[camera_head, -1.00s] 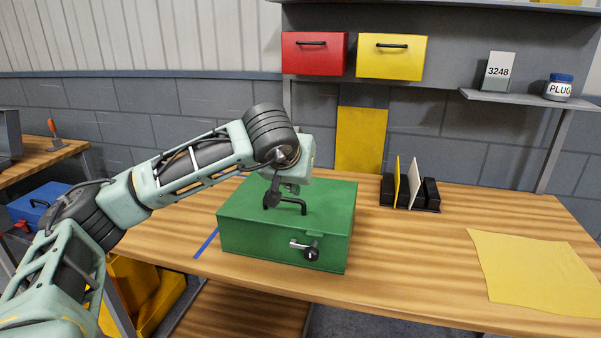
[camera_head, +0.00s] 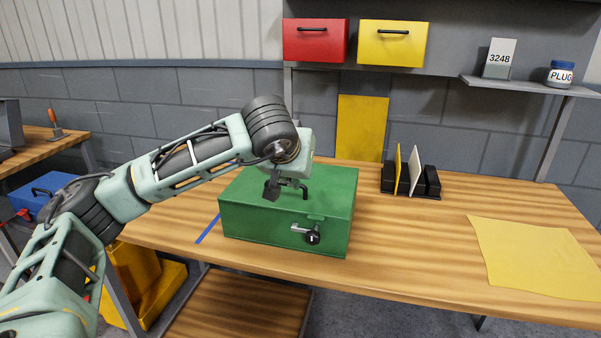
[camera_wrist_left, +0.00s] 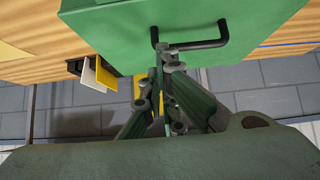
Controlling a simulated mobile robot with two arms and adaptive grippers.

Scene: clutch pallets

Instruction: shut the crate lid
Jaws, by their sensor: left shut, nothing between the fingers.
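The green crate (camera_head: 275,240) stands on the wooden bench. Its green lid (camera_head: 330,185) lies flat on top, with no gap visible along the front. A black handle (camera_head: 297,185) is on the lid, and a latch with a dark knob (camera_head: 309,234) is on the front wall. My left gripper (camera_head: 271,191) is shut and empty, pointing down over the lid beside the handle. In the left wrist view, the gripper (camera_wrist_left: 161,55) is close to the handle (camera_wrist_left: 195,45); I cannot tell whether they touch. The far part of the lid is hidden by my wrist. My right gripper is not in view.
A black rack (camera_head: 410,184) with upright plates stands right of the crate. A yellow sheet (camera_head: 535,258) lies at the bench's right. Red (camera_head: 315,41) and yellow (camera_head: 392,43) drawers hang behind. The bench between crate and sheet is clear.

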